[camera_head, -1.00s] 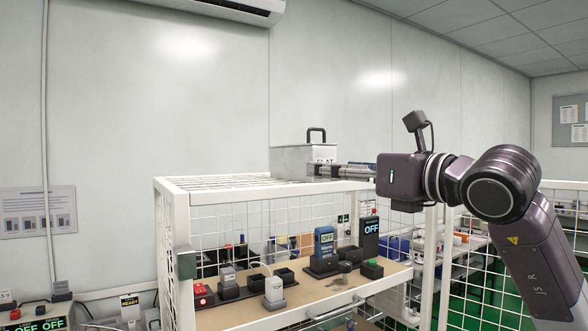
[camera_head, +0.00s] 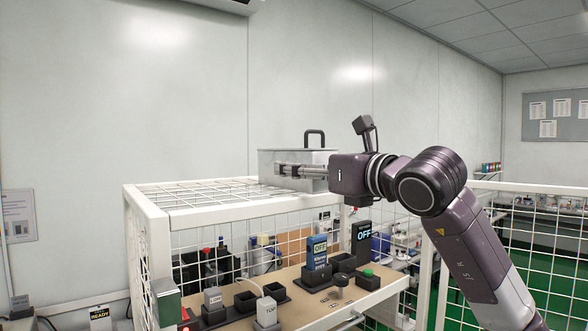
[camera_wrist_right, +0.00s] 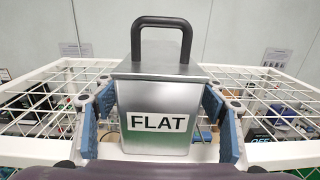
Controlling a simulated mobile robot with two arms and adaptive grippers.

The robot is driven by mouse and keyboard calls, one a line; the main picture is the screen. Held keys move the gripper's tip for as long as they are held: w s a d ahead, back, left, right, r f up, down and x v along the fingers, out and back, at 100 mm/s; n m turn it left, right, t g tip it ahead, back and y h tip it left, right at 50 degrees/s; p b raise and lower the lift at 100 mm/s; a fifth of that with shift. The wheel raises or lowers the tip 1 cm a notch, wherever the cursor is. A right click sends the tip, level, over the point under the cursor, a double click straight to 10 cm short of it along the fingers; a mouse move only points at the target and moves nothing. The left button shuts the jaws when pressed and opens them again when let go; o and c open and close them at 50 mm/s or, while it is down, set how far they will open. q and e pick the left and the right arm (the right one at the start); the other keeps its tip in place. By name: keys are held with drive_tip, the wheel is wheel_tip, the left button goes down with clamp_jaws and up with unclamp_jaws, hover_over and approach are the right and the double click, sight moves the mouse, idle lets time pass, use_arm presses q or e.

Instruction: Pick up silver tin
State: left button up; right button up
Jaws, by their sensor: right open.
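The silver tin (camera_head: 291,157) is a metal box with a black loop handle on its lid. It stands upright on the white wire-mesh top of the rack. In the right wrist view the tin (camera_wrist_right: 160,100) fills the middle, its FLAT label facing the camera. My right gripper (camera_head: 284,170) is open, level with the tin's body in the head view. In the wrist view its blue-padded fingers (camera_wrist_right: 158,108) are on either side of the tin, with no firm grip visible. The tin's far side is hidden. My left gripper is not in view.
The white rack's mesh top (camera_head: 195,194) is bare left of the tin. Below it, a wooden shelf (camera_head: 300,303) holds several small testers and blocks, including a blue handheld tester (camera_head: 317,252) and a black OFF unit (camera_head: 363,241). A pale wall stands behind.

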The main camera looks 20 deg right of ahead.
drive_tip(key=p+x, duration=0.1)
drive_tip(key=x, duration=0.1)
drive_tip(key=shift+w+a+r, duration=0.1)
drive_tip(key=shift+w+a, duration=0.15)
drive_tip(key=shift+w, duration=0.05)
drive_tip(key=shift+w+a, duration=0.15)
drive_tip(key=shift+w, duration=0.2)
drive_tip(key=shift+s, duration=0.1)
drive_tip(key=c, duration=1.5)
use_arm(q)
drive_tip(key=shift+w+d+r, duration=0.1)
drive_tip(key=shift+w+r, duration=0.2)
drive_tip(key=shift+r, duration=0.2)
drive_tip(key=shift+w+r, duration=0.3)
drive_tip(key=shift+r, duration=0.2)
use_arm(e)
drive_tip(key=shift+r, duration=0.1)
